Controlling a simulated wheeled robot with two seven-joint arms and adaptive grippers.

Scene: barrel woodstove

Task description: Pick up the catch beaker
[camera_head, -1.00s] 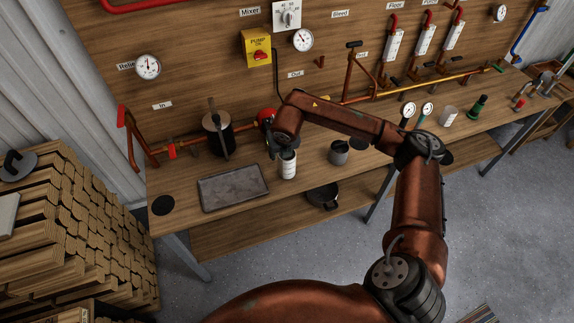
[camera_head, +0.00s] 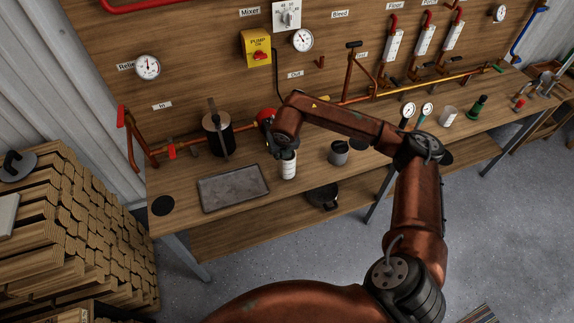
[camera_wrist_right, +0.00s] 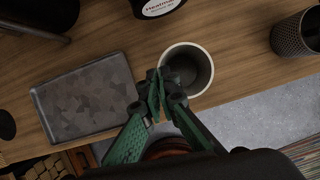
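The catch beaker (camera_head: 288,168), a white cup with dark markings and a grey inside, stands upright at the front of the bench, right of the tray. In the right wrist view its pale round rim (camera_wrist_right: 205,93) is seen from above. My right gripper (camera_head: 281,148) is at the top of this beaker. In the right wrist view the green fingers of my right gripper (camera_wrist_right: 163,88) come close together at the beaker's near left rim, seemingly pinching its wall. The contact itself is partly hidden by the fingertips. My left gripper is not in view.
A grey metal tray (camera_head: 233,187) lies left of the beaker, and a dark grey cup (camera_head: 339,153) stands to its right. Behind are a dark canister (camera_head: 217,133) and copper pipes (camera_head: 190,140). A black pot (camera_head: 323,196) sits on the lower shelf.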

